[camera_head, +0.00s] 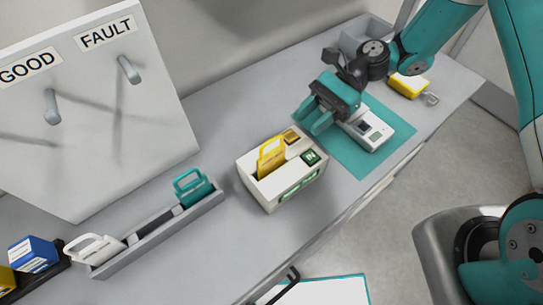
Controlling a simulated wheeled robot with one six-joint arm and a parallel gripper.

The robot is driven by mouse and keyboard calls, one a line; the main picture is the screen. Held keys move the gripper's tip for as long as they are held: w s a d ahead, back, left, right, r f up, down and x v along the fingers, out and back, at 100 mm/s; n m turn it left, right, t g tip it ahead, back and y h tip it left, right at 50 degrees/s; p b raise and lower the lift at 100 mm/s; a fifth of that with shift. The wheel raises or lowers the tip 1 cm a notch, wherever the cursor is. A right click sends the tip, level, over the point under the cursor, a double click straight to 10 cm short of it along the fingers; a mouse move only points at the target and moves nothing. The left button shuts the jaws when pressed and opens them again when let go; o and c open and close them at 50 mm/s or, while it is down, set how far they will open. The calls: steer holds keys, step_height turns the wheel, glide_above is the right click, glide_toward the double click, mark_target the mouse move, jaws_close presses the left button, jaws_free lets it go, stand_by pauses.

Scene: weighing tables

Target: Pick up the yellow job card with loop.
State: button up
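A yellow card with a loop handle (271,157) stands upright in the slot of a cream box (275,196) in the middle of the table. Its lower part is hidden inside the box. My gripper (313,115) is to the right of and beyond the box, over the teal mat (372,167) and beside a white device. Its two teal fingers look parted, with nothing visible between them. It is apart from the yellow card.
A white device (369,131) lies on the mat. A yellow item with a metal loop (408,86) lies at the far right. A grey rack (150,242) holds teal and white handled tools. A board with two pegs (92,100) stands at the left. The table's front edge is close to the box.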

mark_target(285, 146)
steer(key=p+x, duration=0.1)
steer(key=x, duration=0.2)
steer(key=shift+s+a, duration=0.2)
steer(key=p+x, duration=0.3)
steer(key=x, duration=0.2)
steer(key=shift+s+d, duration=0.15)
steer(key=shift+s+f, duration=0.15)
steer(key=shift+f, duration=0.05)
jaws_close()
